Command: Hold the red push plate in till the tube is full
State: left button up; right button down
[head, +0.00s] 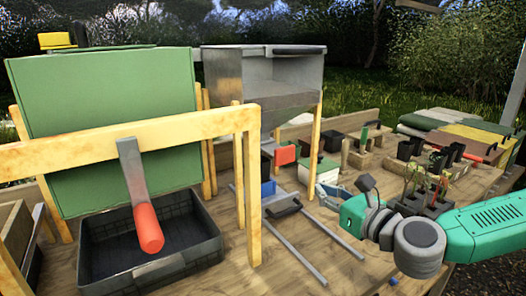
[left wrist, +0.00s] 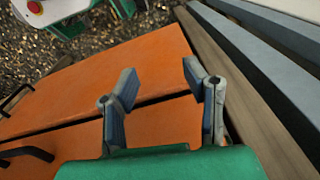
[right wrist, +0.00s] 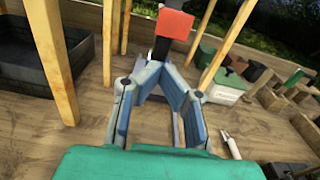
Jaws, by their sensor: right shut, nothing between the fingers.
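The red push plate (head: 285,155) is upright below the grey metal hopper (head: 262,85), between its wooden legs. It also shows in the right wrist view (right wrist: 174,24), beyond my fingertips. My right gripper (head: 323,190) is shut and empty, to the right of the plate in the head view and apart from it. In the right wrist view its fingertips (right wrist: 157,68) meet below the plate. A dark piece (right wrist: 160,48) shows just under the plate; I cannot tell whether it is the tube, nor any fill level. My left gripper (left wrist: 158,82) is open and empty above an orange surface (left wrist: 120,80).
A wooden frame (head: 150,128) stands over a black tray (head: 190,268) at the left, with a red-handled lever (head: 148,228). Metal rails (head: 318,262) lie on the bench. A green-lidded white box (head: 320,175) and several dark pots (head: 440,160) stand to the right.

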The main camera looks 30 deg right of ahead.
jog(key=b, duration=0.2)
send_near(280, 158)
jog(key=w, duration=0.3)
jog(key=w+a, duration=0.1)
jog(key=w, duration=0.3)
jog(key=shift+w+a, duration=0.15)
jog(key=shift+a, duration=0.05)
jog(key=shift+w+d, duration=0.15)
jog(key=shift+w, duration=0.2)
jog(key=shift+d+f, duration=0.15)
jog(key=shift+d, duration=0.15)
jog(key=w+b, duration=0.1)
jog(key=w+a+b, duration=0.1)
jog(key=w, duration=0.1)
jog(key=shift+f+b, duration=0.1)
jog(key=shift+b, duration=0.25)
jog(key=shift+d+r, duration=0.15)
jog(key=shift+r, duration=0.15)
pick_arm(q)
jog(key=f, duration=0.4)
jog(key=shift+a+f, duration=0.2)
jog(key=shift+a, duration=0.1)
pick_arm(e)
jog(key=shift+w, duration=0.1)
